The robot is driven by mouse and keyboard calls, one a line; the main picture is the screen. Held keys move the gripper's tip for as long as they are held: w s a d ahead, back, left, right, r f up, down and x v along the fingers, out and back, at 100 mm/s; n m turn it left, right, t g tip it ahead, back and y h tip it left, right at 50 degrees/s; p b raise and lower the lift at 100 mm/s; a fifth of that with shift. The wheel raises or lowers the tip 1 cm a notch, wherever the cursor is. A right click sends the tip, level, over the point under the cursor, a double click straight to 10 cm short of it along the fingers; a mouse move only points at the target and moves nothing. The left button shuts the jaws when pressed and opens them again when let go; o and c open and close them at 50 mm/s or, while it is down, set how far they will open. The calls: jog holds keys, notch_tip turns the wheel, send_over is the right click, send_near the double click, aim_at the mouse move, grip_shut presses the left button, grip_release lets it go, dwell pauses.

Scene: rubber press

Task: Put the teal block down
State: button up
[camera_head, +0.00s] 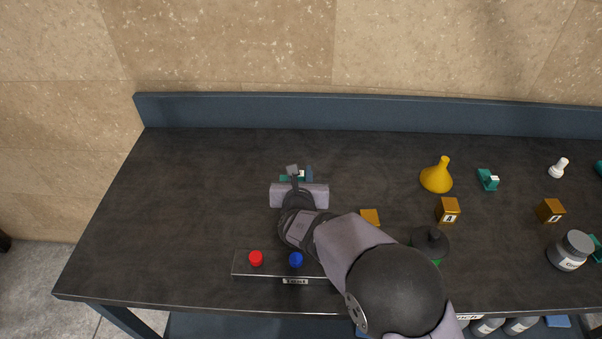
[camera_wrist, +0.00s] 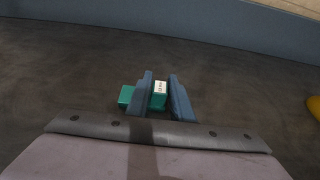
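A teal block (camera_wrist: 159,101) with a white printed label on top is between the two grey-blue fingers of my gripper (camera_wrist: 161,92) in the wrist view. Part of the teal block sticks out to the left of the left finger. In the head view, my gripper (camera_head: 297,174) is over the left-middle of the dark table, and bits of the teal block (camera_head: 286,178) show beside the fingers. My gripper appears shut on the block. I cannot tell whether the block touches the table.
A panel (camera_head: 245,264) with a red button (camera_head: 256,258) and a blue button (camera_head: 296,259) lies near the front edge. The left side of the table (camera_head: 170,200) is clear.

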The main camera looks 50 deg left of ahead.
jog(key=shift+o, duration=1.1)
jog(key=shift+r+p, duration=0.2)
jog(key=shift+p, duration=0.1)
jog(key=b+v, duration=0.2)
jog(key=v, duration=1)
jog(key=shift+b, duration=0.3)
